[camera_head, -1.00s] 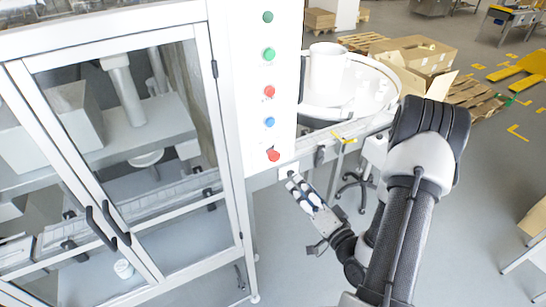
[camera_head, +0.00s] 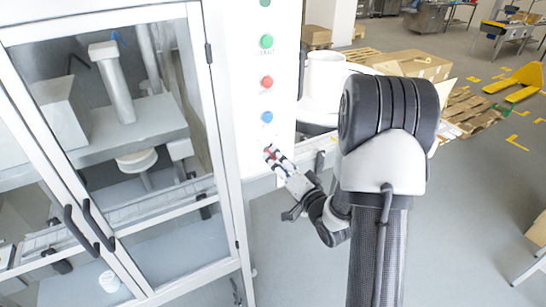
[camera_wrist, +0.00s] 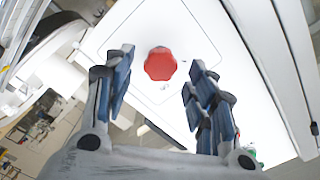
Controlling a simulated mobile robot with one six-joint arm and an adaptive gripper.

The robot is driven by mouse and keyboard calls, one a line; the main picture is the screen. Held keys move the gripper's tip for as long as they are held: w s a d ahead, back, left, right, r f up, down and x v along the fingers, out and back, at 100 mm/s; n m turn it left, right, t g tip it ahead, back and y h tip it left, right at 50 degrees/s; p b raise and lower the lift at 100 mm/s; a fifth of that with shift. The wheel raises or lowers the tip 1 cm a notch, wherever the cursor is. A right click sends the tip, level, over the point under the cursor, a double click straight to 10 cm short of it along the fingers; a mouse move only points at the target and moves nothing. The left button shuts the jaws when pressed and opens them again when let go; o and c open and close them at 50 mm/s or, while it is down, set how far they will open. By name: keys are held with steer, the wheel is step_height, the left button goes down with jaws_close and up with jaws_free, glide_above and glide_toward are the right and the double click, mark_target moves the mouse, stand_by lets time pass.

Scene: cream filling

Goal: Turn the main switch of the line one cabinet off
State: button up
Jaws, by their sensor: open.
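The red switch knob (camera_wrist: 160,64) sits low on the white panel of the cabinet (camera_head: 249,60). In the wrist view it lies between and just beyond the two open blue-padded fingers of my gripper (camera_wrist: 160,88). In the head view my gripper (camera_head: 277,158) is at the lower part of the panel, and its fingers partly cover the red knob there. I see no clear contact between the fingers and the knob. The knob's turned position is too small to read.
Above the knob are a blue button (camera_head: 267,117), a red button (camera_head: 266,82) and a green button (camera_head: 266,41). A glass-doored enclosure (camera_head: 120,150) stands left. A round white feeder (camera_head: 322,75) is behind the panel. Boxes and pallets lie farther back.

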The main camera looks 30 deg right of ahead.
mark_target(274, 157)
steer(key=shift+w+a, duration=0.1)
steer(key=shift+w, duration=1.8)
steer(key=shift+c, duration=0.3)
steer(key=c, duration=1)
